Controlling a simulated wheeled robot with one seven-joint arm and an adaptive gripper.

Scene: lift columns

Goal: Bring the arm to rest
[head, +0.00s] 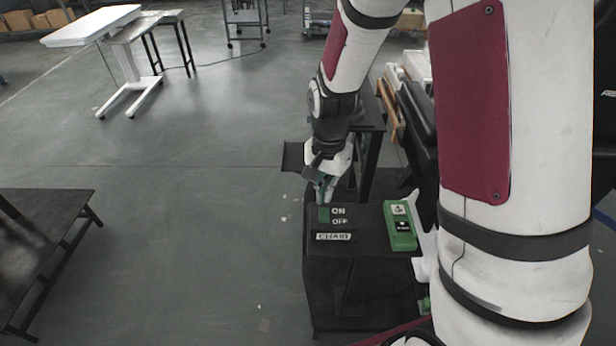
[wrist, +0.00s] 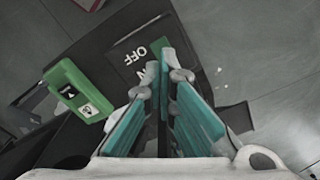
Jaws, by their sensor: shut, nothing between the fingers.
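My gripper (head: 325,192) points down just above a black stand (head: 322,272), close to a switch panel (head: 336,236) marked ON, OFF and CHAIR with a green patch. Its teal-padded fingers are shut and empty; they show large in the wrist view (wrist: 164,70), in front of the panel. I cannot tell in the head view whether the fingertips touch the panel. My arm comes down from the top right of the head view and hides part of the room.
A dark low table (head: 60,215) stands at the left. Black furniture and boxes crowd behind my arm on the right. The grey floor (head: 200,180) between is largely clear.

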